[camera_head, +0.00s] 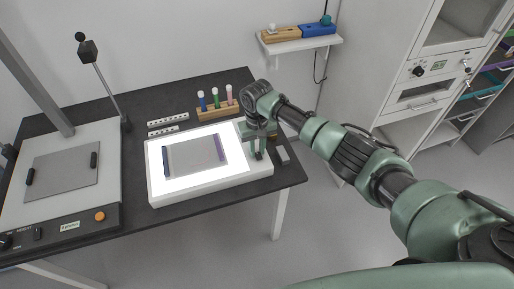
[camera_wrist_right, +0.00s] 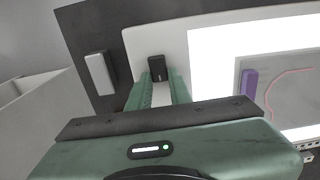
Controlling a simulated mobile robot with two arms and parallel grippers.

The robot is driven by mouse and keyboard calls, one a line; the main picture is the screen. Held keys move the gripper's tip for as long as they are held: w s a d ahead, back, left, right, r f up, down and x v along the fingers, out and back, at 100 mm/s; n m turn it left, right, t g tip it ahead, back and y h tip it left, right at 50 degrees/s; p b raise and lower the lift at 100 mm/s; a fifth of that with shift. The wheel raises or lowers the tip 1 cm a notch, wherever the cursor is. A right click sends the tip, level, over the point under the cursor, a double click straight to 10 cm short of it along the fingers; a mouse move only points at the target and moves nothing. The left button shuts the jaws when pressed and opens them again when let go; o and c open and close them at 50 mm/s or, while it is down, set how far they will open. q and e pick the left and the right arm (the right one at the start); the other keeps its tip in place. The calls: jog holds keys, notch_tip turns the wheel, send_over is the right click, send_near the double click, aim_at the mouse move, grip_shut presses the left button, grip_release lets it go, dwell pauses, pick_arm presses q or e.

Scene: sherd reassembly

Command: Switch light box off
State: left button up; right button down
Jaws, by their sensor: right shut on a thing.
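The light box (camera_head: 212,193) lies on the dark table, and its panel glows bright white. It also shows in the wrist view (camera_wrist_right: 185,42). A grey sheet (camera_head: 193,157) lies on the panel, with a dark blue bar at its left end and a purple bar (camera_wrist_right: 249,83) at its right. A small black switch (camera_wrist_right: 157,67) sits on the box's white border. My right gripper (camera_head: 259,154) is at the right end of the box, pointing down, shut on the black switch between its fingertips (camera_wrist_right: 157,82). My left gripper is not in view.
A small grey block (camera_head: 283,154) lies right of the box near the table edge. A wooden rack with several coloured tubes (camera_head: 217,110) and white strips stand behind. A press-like device (camera_head: 62,170) fills the left. A wall shelf (camera_head: 300,42) is at the back.

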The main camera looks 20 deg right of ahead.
jog(key=t+p, duration=0.1)
jog(key=p, duration=0.2)
jog(key=s+r+t+p, duration=0.1)
jog(key=p, duration=0.2)
jog(key=shift+t, duration=0.3)
jog(key=shift+s+f+t+p, duration=0.1)
jog(key=shift+f+t+p, duration=0.1)
jog(key=shift+t+p, duration=0.3)
jog(key=shift+f+t, duration=0.15)
jog(key=shift+t, duration=0.35)
jog(key=c, duration=1.3)
grip_release()
jog(key=v, duration=0.7)
jog(key=shift+s+d+r, duration=0.15)
jog(key=shift+r, duration=0.2)
